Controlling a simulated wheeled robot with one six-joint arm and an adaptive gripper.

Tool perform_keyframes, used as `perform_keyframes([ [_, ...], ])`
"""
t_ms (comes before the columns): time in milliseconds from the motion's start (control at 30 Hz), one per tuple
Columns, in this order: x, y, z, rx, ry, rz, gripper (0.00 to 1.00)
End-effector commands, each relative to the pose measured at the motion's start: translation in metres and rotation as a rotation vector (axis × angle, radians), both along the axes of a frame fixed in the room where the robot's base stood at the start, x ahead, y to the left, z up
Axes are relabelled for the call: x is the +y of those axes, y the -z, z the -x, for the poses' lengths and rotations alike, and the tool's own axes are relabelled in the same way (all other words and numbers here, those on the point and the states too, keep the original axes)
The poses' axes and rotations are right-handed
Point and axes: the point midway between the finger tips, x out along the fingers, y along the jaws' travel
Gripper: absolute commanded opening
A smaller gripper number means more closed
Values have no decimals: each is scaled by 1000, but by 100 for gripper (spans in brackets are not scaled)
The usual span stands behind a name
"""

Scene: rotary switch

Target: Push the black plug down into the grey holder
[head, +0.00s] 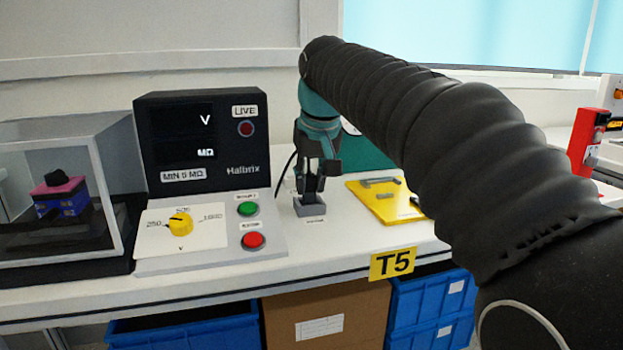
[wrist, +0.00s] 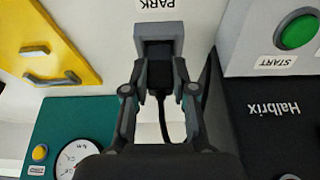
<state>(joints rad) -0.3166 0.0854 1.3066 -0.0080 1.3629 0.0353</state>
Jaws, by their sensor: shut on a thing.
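The grey holder (head: 309,207) stands on the white bench just right of the tester's control panel. It also shows at the top of the wrist view (wrist: 158,36), with a PARK label beside it. The black plug (wrist: 159,74) is between my gripper's fingers, its cable trailing behind it. Its front end is at the holder's opening; how deep it sits is hidden. My gripper (head: 311,182) points down right above the holder and is shut on the plug. In the wrist view the fingers (wrist: 159,92) lie on both sides of the plug.
The black Halbrix tester (head: 205,140) stands to the left, with a yellow knob (head: 180,223), a green button (head: 247,209) and a red button (head: 253,240). A yellow plate (head: 385,205) with grey handles lies to the right. A clear-sided case (head: 60,190) is at far left.

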Motion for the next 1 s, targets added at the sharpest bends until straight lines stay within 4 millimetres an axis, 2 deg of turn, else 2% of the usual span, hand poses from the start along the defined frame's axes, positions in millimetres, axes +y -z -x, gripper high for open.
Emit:
perform_keyframes([
  [900,0,20,0,-1,0,0,0],
  [933,0,19,0,-1,0,0,33],
  [1000,0,19,0,-1,0,0,51],
])
